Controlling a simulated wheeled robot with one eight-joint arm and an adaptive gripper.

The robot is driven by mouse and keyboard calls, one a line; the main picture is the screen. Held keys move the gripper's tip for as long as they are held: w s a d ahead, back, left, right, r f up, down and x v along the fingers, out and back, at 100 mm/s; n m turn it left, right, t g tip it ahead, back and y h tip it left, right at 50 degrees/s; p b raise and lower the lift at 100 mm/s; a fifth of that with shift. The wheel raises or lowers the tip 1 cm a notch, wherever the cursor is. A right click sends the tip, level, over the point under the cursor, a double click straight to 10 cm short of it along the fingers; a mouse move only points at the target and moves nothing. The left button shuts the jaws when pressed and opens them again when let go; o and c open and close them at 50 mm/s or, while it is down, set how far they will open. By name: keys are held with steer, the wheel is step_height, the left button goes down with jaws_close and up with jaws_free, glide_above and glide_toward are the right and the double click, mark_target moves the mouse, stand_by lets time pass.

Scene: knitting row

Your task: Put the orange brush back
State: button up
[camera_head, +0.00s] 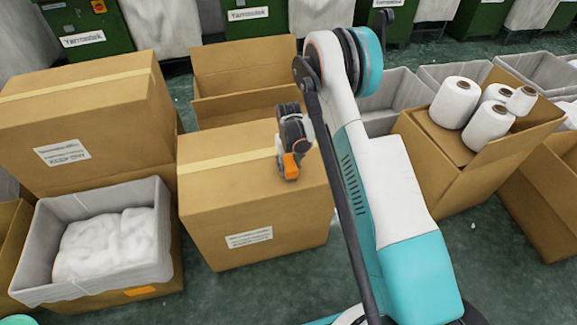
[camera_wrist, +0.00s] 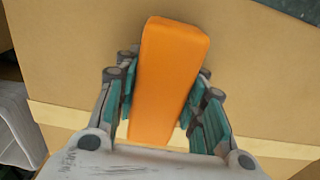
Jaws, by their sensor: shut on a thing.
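The orange brush (camera_wrist: 168,75) is held between the two fingers of my gripper (camera_wrist: 165,100) in the wrist view, with its orange block pointing away from the palm. In the head view my gripper (camera_head: 289,150) is above the top of a closed cardboard box (camera_head: 230,195), and the orange brush (camera_head: 291,166) shows at its tip. The wrist view shows the cardboard and pale tape of a box behind the brush. I cannot tell whether the brush touches the box. Any bristles are hidden.
A larger closed box (camera_head: 85,125) stands at the left. In front of it is a lined bin (camera_head: 165,240) of white fluff, with an orange patch (camera_head: 140,291) on its lower front. An open box (camera_head: 425,150) with several white yarn cones is at the right. Green machines line the back.

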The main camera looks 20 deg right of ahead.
steer(key=shift+f, duration=0.1)
steer(key=o, duration=0.9)
step_height(320, 180, up, 12)
steer(key=p, duration=0.4)
step_height(320, 180, up, 15)
steer(key=t, duration=0.2)
glide_above(289, 160)
steer(key=s, duration=0.4)
steer(key=s+r+t, duration=0.1)
steer(key=s+r, duration=0.7)
steer(key=r, duration=0.4)
steer(key=s+r+t, duration=0.1)
steer(key=s, duration=0.6)
steer(key=s+r+t, duration=0.1)
steer(key=s+r, duration=0.1)
steer(key=s, duration=0.5)
steer(key=s+r+t, duration=0.2)
steer(key=s, duration=0.5)
steer(key=shift+s+a+r, duration=0.1)
steer(key=shift+s+r, duration=0.15)
